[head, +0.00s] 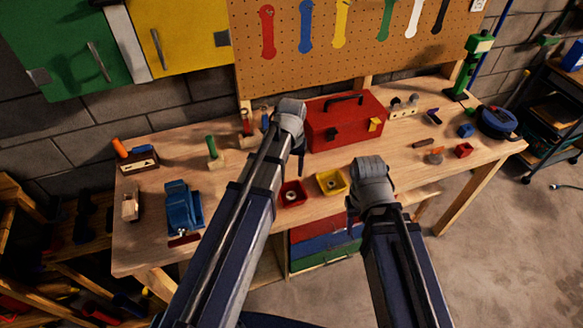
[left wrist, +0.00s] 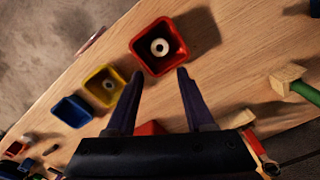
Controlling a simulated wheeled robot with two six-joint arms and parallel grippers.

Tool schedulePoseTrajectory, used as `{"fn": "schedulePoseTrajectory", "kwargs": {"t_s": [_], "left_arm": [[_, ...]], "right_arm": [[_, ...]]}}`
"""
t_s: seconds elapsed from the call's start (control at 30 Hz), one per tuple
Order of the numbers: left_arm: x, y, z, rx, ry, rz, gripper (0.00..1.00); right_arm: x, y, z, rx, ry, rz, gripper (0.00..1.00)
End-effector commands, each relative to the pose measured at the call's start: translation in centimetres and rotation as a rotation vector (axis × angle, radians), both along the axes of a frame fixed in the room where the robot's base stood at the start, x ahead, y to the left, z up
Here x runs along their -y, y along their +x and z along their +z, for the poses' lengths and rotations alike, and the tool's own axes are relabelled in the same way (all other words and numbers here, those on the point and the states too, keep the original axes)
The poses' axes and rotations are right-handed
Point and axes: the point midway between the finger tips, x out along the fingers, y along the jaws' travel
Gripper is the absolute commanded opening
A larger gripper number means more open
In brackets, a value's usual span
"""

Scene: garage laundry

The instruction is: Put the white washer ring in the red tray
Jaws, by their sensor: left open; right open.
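The red tray (head: 283,200) is a small open square bin near the front edge of the workbench. In the left wrist view the red tray (left wrist: 137,45) holds a white washer ring (left wrist: 159,47), lying inside on its floor. My left gripper (left wrist: 160,74) is open and empty, with its fingertips near the red tray's rim in that view. In the head view my left gripper (head: 301,160) is above the bench, behind the red tray. My right gripper (head: 352,215) is open near the front edge, right of the yellow tray; its fingers are mostly hidden.
A yellow tray (head: 342,188) beside the red one holds a greyish ring (left wrist: 108,85). A blue tray (left wrist: 72,110) follows in the row. A red toolbox (head: 345,122) stands behind, and a blue vise (head: 180,207) stands to the left. Bare bench lies between vise and red tray.

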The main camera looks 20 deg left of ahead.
Motion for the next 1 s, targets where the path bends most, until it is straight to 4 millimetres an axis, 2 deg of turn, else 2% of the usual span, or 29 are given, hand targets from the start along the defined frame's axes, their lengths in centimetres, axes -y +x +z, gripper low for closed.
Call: {"fn": "schedulePoseTrajectory", "kwargs": {"t_s": [0.17,0.27,0.4,0.5,0.6,0.7,1.0], "left_arm": [[0.6,-0.7,0.1,-0.002,0.003,-0.016,0.53],[3.3,-3.8,0.1,-0.011,0.019,-0.093,0.53],[7.4,-9.5,0.1,-0.029,0.057,-0.24,0.53],[9.2,-12.5,0.2,-0.038,0.08,-0.325,0.53],[10.1,-14.3,0.2,-0.043,0.095,-0.377,0.53],[10.5,-14.9,0.2,-0.046,0.102,-0.399,0.53],[10.5,-14.8,0.2,-0.046,0.102,-0.4,0.53]], "right_arm": [[0.0,0.0,0.1,0.0,0.0,-0.001,0.5],[0.0,0.0,0.1,0.0,0.0,-0.001,0.5],[0.0,0.0,0.1,0.0,0.0,0.0,0.5],[0.0,0.0,0.1,0.0,0.0,0.0,0.5],[0.0,0.0,0.1,0.0,0.0,0.0,0.5],[0.0,0.0,0.1,0.0,0.0,0.0,0.5],[0.0,0.0,0.1,0.0,0.0,0.0,0.5]]}}
